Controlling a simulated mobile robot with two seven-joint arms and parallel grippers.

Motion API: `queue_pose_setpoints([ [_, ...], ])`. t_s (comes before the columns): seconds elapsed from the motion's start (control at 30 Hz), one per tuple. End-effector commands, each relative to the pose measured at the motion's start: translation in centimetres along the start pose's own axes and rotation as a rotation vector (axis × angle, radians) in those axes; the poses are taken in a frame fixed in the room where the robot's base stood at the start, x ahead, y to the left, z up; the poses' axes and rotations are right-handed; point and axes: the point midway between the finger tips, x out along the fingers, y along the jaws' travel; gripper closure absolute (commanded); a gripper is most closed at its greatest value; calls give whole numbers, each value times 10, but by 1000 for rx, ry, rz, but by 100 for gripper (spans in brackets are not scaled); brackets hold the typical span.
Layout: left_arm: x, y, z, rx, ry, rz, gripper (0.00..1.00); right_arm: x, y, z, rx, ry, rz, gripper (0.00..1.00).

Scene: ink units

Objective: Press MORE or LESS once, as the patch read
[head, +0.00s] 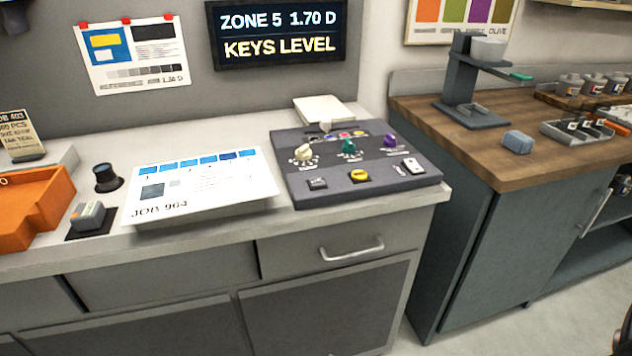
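A dark control console (390,188) sits on the right end of the grey counter. Its front row has a dark grey key (317,183), a yellow round key (359,176) and a white key (413,165); their lettering is too small to read. Behind them are a cream knob (303,153), a green knob (349,147) and a purple knob (390,140). The wall display (280,33) reads "ZONE 5 1.70 D" and "KEYS LEVEL". A sheet marked JOB 964 (215,192) has a row of blue patches, one darker.
A reference sheet (132,55) hangs on the wall; its number looks like 1.34 D. A small grey device (89,215), a black knob-like piece (107,177) and an orange tray (35,208) stand left. A wooden-topped bench (490,160) stands right, past a gap.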

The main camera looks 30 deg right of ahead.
Motion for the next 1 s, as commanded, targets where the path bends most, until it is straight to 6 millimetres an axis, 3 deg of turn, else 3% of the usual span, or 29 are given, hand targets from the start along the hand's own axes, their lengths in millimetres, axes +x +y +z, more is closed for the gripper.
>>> queue_pose_setpoints([
  [0.07,0,0,0,0,0,0,15,0,0,0,0,1,0,56],
  [0.5,0,0,0,0,0,0,15,0,0,0,0,1,0,98],
  [1.0,-2,1,3,-1,-6,1,15,0,0,0,0,1,0,100],
])
